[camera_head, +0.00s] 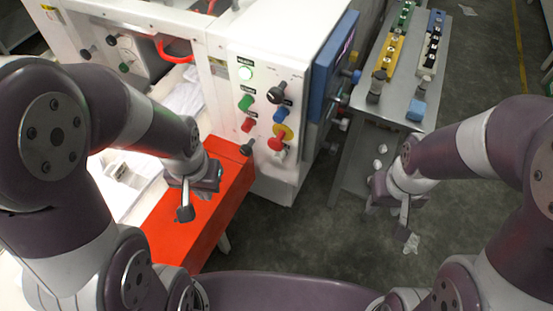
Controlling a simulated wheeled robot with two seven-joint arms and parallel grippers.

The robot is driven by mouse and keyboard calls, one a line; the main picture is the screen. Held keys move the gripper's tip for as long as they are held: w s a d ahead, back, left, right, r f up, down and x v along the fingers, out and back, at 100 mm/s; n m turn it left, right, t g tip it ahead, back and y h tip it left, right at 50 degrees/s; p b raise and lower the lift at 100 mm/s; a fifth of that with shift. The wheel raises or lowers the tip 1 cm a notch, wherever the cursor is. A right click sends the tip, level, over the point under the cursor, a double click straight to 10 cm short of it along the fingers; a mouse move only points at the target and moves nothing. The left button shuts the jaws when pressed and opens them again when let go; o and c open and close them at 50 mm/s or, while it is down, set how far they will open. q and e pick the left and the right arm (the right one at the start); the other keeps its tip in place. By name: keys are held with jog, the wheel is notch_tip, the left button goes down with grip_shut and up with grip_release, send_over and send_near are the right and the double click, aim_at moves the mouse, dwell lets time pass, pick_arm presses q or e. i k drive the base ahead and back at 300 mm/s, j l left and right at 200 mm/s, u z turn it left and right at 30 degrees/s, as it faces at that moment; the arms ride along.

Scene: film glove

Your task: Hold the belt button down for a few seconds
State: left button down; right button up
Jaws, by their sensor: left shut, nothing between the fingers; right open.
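The white machine's control panel (262,65) carries several coloured controls. They include a lit white button (245,73), a green one (246,103), a red one (247,125), a blue one (279,115), and a red emergency knob on yellow (276,143). The labels are too small to read, so I cannot tell which is the belt button. My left gripper (185,213) is shut and empty above the orange-red surface, left of and apart from the panel. My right gripper (405,228) is open and empty over the floor, well right of the panel.
An orange-red ledge (170,235) lies in front of the machine. A blue-framed screen (330,68) sticks out at the panel's right. A grey bench (437,88) at the right holds yellow and blue button strips and a blue block (416,110). The floor (300,235) between my arms is clear.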

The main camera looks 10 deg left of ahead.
aim_at(279, 157)
jog(key=l+u, duration=0.25)
jog(key=l, duration=0.4)
jog(key=l+u, duration=0.2)
jog(key=l, duration=0.45)
jog(key=k+l+u, duration=0.25)
jog(key=l, duration=0.35)
jog(key=i, duration=0.1)
